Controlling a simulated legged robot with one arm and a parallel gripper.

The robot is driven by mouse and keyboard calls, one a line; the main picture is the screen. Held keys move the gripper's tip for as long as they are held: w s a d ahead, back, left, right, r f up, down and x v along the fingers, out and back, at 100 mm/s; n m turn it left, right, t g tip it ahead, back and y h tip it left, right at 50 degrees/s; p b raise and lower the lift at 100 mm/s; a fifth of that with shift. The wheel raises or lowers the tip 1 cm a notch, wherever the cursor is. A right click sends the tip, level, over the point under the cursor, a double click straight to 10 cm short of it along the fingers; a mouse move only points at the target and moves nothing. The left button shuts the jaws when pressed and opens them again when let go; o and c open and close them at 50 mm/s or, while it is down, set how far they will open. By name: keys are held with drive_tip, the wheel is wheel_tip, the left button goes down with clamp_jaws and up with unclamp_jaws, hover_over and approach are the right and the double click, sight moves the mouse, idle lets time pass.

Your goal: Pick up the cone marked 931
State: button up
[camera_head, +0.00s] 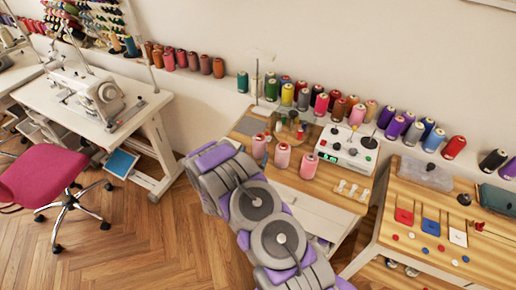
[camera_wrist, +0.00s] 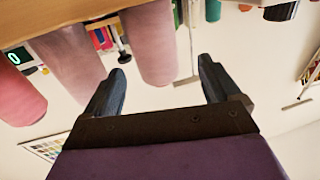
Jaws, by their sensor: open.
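Three pink thread cones stand on the wooden worktable (camera_head: 340,193): a left one (camera_head: 259,147), a middle one (camera_head: 282,156) and a right one (camera_head: 308,166). I cannot read the number 931 on any cone. My gripper (camera_wrist: 160,66) is open and empty in the wrist view, which is upside down. One dusky pink cone (camera_wrist: 150,38) shows between the fingertips in the picture; whether it is between them in depth I cannot tell. In the head view my arm hides the gripper.
A white control box (camera_head: 346,148) stands right of the cones on the same table. Several coloured spools line the wall ledge (camera_head: 215,84) behind. A second table (camera_head: 420,258) with small coloured pieces is at the right. A pink chair (camera_head: 45,172) and a sewing machine (camera_head: 98,95) are left.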

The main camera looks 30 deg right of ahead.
sight(258, 148)
drive_tip(key=shift+w+d, duration=0.5)
drive_tip(key=shift+d, duration=0.35)
drive_tip(key=shift+b+x, duration=0.95)
drive_tip(key=shift+x, duration=1.35)
drive_tip(key=shift+w+r, duration=0.1)
drive_tip(key=c, duration=1.2)
drive_tip(key=shift+o, duration=0.2)
